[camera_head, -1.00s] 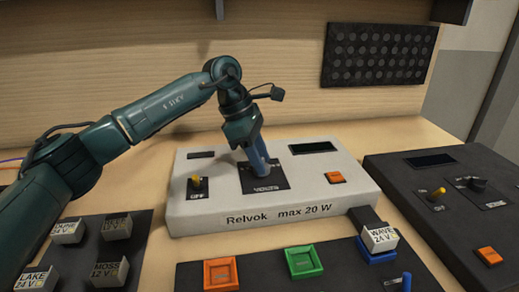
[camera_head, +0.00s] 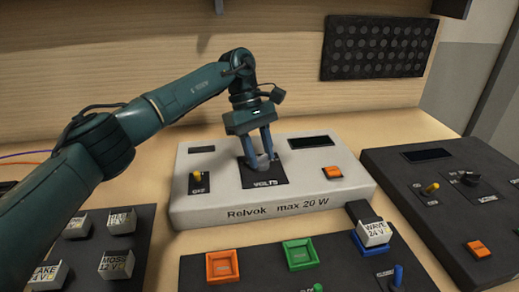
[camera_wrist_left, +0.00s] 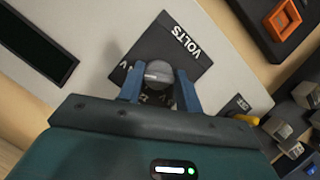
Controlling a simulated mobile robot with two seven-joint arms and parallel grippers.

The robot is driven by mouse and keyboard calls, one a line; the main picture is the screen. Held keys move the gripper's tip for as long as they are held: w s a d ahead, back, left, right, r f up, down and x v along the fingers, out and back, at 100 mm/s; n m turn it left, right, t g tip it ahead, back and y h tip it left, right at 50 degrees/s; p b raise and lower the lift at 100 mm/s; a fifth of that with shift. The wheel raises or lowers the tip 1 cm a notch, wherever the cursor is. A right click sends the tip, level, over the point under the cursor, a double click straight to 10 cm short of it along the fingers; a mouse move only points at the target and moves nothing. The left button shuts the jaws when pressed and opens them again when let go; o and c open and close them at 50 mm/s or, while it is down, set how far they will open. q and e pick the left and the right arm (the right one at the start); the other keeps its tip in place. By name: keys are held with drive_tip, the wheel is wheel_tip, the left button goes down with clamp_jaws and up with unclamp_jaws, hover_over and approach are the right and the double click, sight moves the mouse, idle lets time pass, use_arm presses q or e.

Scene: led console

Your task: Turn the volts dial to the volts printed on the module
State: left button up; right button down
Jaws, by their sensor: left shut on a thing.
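The volts dial (camera_wrist_left: 158,72) is a round grey knob on a black plate marked VOLTS (camera_head: 266,180), on the light grey Relvok console (camera_head: 330,190). My left gripper (camera_head: 264,162) comes down on the dial from above, and its two blue fingers are shut on it, one on each side, as the left wrist view (camera_wrist_left: 159,88) also shows. The dial's setting is hidden by the fingers. The module marked WAVE 24 V (camera_head: 374,234) sits in the blue socket (camera_head: 382,248) in front of the console. My right gripper is not in view.
A yellow switch (camera_head: 197,176), an orange button (camera_head: 333,172) and a dark display (camera_head: 311,142) are on the console. Orange (camera_head: 222,267) and green (camera_head: 301,254) sockets are in front. Several modules stand at lower left; another dark console (camera_head: 440,200) is at right.

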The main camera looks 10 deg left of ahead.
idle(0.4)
use_arm(q)
drive_tip(key=o, duration=1)
drive_tip(key=p+v, duration=0.3)
drive_tip(key=v, duration=1)
drive_tip(key=shift+r, duration=0.1)
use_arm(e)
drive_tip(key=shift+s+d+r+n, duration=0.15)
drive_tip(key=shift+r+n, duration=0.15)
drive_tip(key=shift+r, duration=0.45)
